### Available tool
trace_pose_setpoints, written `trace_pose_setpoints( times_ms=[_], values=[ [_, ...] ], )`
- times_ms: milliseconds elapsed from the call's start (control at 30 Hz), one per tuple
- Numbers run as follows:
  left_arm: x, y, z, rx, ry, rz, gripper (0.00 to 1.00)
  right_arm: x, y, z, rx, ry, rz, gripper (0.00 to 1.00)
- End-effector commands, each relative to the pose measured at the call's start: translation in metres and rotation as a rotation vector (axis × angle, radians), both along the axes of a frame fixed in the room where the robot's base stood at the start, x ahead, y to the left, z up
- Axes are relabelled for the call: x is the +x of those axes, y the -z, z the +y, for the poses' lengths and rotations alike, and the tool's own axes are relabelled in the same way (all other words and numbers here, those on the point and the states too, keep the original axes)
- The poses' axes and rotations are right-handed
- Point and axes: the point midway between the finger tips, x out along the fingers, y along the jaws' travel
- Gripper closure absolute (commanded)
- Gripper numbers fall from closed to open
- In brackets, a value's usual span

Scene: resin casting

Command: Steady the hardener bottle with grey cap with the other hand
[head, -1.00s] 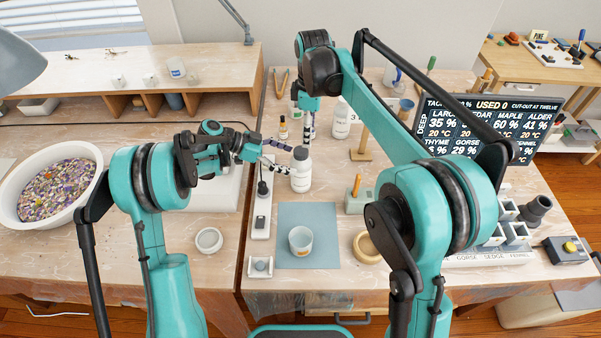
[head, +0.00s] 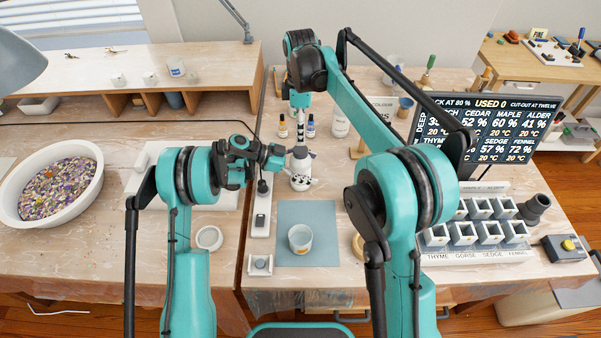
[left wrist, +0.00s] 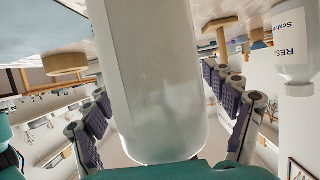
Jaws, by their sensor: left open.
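The hardener bottle (head: 300,171), white, stands upright behind the blue-grey mat; its grey cap is hidden under my right gripper. My left gripper (head: 304,181) reaches in from the left at the height of the bottle's body, jaws open, one finger on each side. In the left wrist view the white bottle body (left wrist: 160,80) fills the middle between the spread fingers; whether they touch it I cannot tell. My right gripper (head: 299,143) comes straight down onto the bottle's top; its fingers are too small to read.
A clear cup (head: 300,239) stands on the mat (head: 320,214). Behind the bottle are two small dark bottles (head: 283,127) and a white labelled bottle (head: 340,124). Moulds (head: 490,230) and a screen (head: 490,128) are at right.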

Motion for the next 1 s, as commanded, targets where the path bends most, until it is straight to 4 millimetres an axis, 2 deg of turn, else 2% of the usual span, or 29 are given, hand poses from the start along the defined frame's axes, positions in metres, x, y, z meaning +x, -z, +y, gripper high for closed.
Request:
trace_pose_setpoints(
  times_ms=[200, 233, 533, 1000],
  values=[
    [0.0001, 0.0002, -0.0003, 0.0, 0.0, 0.001, 0.15, 0.0, -0.0001, -0.0001, 0.0, 0.0, 0.0, 0.41],
    [0.0001, 0.0002, -0.0003, 0.0, -0.001, 0.001, 0.18, 0.0, -0.0001, -0.0001, 0.0, 0.0, 0.0, 0.41],
    [0.0002, 0.0003, -0.0001, 0.001, -0.001, 0.001, 0.96, -0.0001, -0.0001, -0.0001, 0.0, 0.0, 0.0, 0.41],
    [0.0002, 0.0003, 0.0, 0.001, -0.001, 0.001, 1.0, 0.0, 0.0, 0.0, 0.0, 0.0, 0.0, 0.41]
  ],
)
